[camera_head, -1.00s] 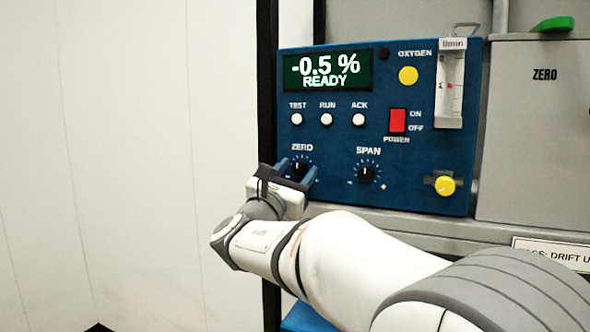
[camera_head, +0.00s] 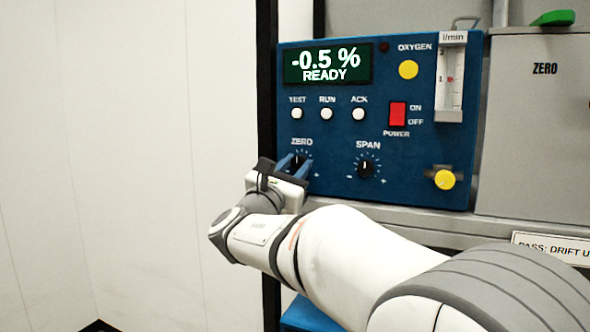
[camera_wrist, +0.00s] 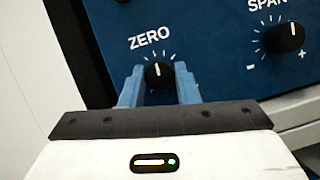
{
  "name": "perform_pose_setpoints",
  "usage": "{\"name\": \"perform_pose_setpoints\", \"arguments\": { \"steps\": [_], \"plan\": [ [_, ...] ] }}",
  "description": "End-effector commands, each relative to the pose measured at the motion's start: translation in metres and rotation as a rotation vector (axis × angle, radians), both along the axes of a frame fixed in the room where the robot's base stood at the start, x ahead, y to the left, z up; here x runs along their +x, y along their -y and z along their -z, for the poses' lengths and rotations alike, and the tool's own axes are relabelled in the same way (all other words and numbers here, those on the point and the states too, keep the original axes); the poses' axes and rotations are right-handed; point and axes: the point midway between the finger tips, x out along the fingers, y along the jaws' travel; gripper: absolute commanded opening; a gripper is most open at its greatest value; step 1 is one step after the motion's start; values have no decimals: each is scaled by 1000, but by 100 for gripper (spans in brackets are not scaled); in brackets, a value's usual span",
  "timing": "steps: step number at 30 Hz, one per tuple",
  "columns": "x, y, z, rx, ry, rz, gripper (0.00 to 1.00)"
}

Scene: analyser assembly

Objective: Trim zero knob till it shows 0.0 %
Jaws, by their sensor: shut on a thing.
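The black zero knob (camera_head: 298,160) sits at the lower left of the blue analyser panel (camera_head: 330,195). In the wrist view the zero knob (camera_wrist: 159,75) has its white pointer line almost straight up. My gripper (camera_head: 295,165) is at the knob, its two blue fingers on either side of it; it also shows in the wrist view (camera_wrist: 160,85). The fingers are shut on the knob, which partly hides behind them in the head view. The green display (camera_head: 327,66) reads -0.5 % and READY.
The span knob (camera_head: 367,168) is just right of my gripper. Above are several white buttons (camera_head: 327,114), the red power switch (camera_head: 398,113) and a flow meter (camera_head: 451,78). A black post (camera_head: 267,100) edges the panel's left.

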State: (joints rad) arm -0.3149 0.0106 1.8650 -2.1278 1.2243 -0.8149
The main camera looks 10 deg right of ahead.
Motion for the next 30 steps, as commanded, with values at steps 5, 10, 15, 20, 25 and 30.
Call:
{"name": "perform_pose_setpoints", "arguments": {
  "steps": [5, 10, 15, 20, 25, 30],
  "plan": [
    [0, -1, 4, 68, 52, 0, 6],
    [1, -1, 6, 174, 129, 0, 6],
    [1, -2, 4, 303, 223, 0, 6],
    [2, -3, 3, 426, 312, 0, 6],
    [2, -3, 1, 556, 406, 0, 6],
    [2, -3, -1, 676, 492, -1, 6]
  ]
}}
